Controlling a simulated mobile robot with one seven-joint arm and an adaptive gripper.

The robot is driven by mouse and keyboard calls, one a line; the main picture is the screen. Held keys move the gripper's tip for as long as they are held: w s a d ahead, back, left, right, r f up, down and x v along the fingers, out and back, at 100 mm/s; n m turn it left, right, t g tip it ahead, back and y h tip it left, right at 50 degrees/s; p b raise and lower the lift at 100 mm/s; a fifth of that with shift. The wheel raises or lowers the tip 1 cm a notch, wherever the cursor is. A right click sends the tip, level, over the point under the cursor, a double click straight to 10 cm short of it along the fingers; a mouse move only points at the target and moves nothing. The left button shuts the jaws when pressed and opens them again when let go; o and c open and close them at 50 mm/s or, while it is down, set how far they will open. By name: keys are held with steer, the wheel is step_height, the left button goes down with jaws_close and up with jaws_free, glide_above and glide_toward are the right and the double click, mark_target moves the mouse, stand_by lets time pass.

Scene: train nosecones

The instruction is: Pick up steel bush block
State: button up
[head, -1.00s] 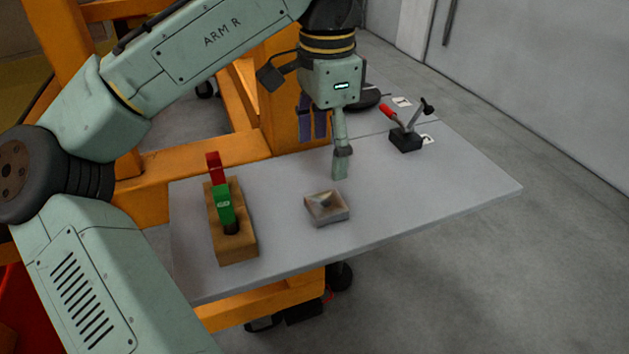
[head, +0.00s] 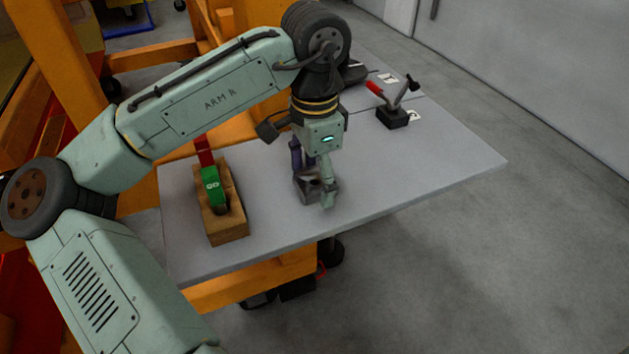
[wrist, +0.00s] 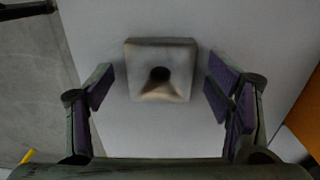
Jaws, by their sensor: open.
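The steel bush block (head: 306,190) is a small square grey block with a sloped hollow in its top. It sits on the grey table, partly hidden by my gripper in the head view. In the wrist view the block (wrist: 160,55) lies between the fingers and a little ahead of them, with a dark round hole at its middle. My gripper (head: 313,180) points down over the block. In the wrist view my gripper (wrist: 160,86) is open and empty, with purple pads on both sides and gaps to the block.
A wooden block (head: 229,226) with a green and red tool (head: 211,187) stands to the left on the table (head: 430,165). A small black lever device with a red handle (head: 393,116) stands at the back right.

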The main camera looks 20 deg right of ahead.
steer(key=shift+c, duration=0.5)
steer(key=c, duration=1.5)
